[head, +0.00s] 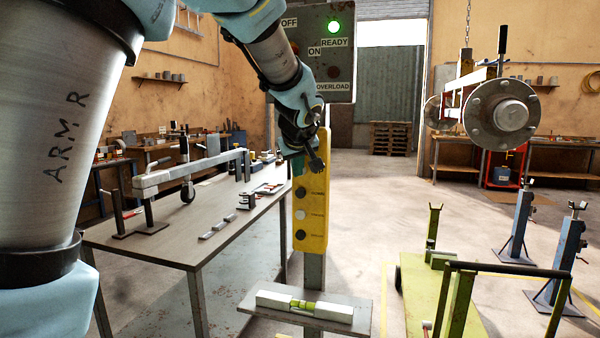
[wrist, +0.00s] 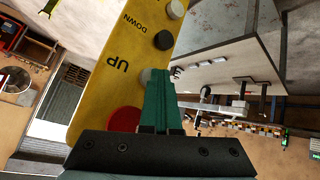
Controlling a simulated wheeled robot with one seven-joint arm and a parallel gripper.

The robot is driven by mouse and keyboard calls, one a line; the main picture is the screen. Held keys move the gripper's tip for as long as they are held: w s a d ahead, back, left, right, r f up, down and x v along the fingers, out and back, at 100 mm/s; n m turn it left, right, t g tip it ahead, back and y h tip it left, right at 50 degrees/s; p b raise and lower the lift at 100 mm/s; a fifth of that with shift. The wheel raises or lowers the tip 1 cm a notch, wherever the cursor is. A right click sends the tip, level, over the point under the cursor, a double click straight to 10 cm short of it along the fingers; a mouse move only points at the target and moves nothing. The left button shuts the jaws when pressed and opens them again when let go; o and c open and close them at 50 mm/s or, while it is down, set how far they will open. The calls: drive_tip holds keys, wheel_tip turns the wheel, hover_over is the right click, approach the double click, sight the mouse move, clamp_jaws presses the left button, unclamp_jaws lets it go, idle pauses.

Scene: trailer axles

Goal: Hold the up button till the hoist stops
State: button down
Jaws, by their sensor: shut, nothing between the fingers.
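The yellow pendant (head: 312,222) stands upright on a post in the middle of the head view. The wrist view shows its face (wrist: 100,75) with UP and DOWN labels, a red button (wrist: 124,120), the pale up button (wrist: 146,75) and the black down button (wrist: 163,40). My gripper (head: 318,163) is shut and empty at the pendant's upper part. In the wrist view its green fingertips (wrist: 157,72) overlap the up button and partly hide it; I cannot tell whether they press it. The axle with a round hub (head: 500,115) hangs in the air from the hoist chain (head: 467,22).
A control panel (head: 322,60) behind shows a lit green lamp (head: 334,27) by READY. A workbench (head: 180,235) with tools stands left. A small shelf with a level (head: 305,304) sits below the pendant. Blue stands (head: 520,225) and a green trolley (head: 425,290) stand right.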

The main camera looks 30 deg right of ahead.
drive_tip(key=shift+s+a+b, duration=0.6)
drive_tip(key=shift+s+b, duration=0.05)
drive_tip(key=shift+b, duration=0.5)
drive_tip(key=shift+f, duration=0.1)
drive_tip(key=s+a+b, duration=0.1)
drive_tip(key=s+b, duration=0.1)
drive_tip(key=s+a+b, duration=0.1)
drive_tip(key=a+b, duration=0.1)
drive_tip(key=b, duration=0.1)
drive_tip(key=shift+s+a, duration=0.2)
drive_tip(key=shift+s, duration=0.15)
